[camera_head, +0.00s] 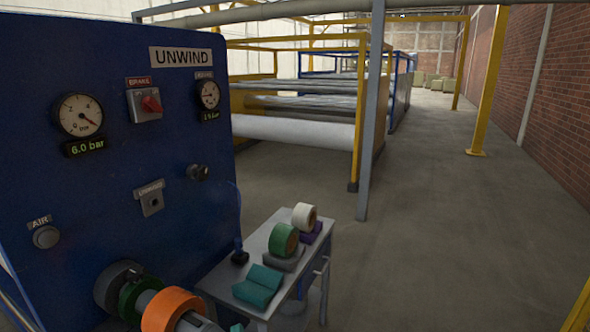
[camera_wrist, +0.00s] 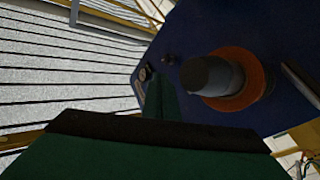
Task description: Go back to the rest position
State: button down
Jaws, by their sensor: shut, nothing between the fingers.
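My gripper (camera_wrist: 157,112) shows in the wrist view as dark green fingers, one with a black edge. It is shut and empty. It is in front of the blue machine panel (camera_wrist: 187,42), apart from the grey shaft (camera_wrist: 208,76) with an orange ring (camera_wrist: 258,78) to its right. My gripper cannot be made out in the head view. There, the blue UNWIND panel (camera_head: 120,190) stands at left, with the orange ring (camera_head: 172,309) on the shaft at its lower front.
A small cart (camera_head: 262,228) beside the panel bears a green tape roll (camera_head: 283,240), a white roll (camera_head: 304,216) and teal folded cloths (camera_head: 258,286). Yellow-framed roller machinery (camera_head: 300,132) stands behind. The floor (camera_head: 450,230) to the right is clear, up to a yellow post (camera_head: 483,90) and brick wall.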

jog(key=s+d+f+m+g+h, duration=0.1)
jog(key=s+d+f+m+h, duration=0.15)
jog(key=s+f, duration=0.5)
jog(key=s+d+f+m+g+h, duration=0.1)
jog(key=s+d+f+m+h, duration=0.1)
jog(key=s+d+f+m, duration=0.5)
jog(key=s+d+f+g, duration=0.1)
jog(key=s, duration=1)
jog(key=s+d+f+n+g, duration=0.1)
jog(key=s+d+g, duration=0.1)
jog(key=s, duration=0.8)
jog(key=shift+s+f+h, duration=0.2)
jog(key=shift+s+h, duration=0.15)
jog(key=shift+s, duration=0.05)
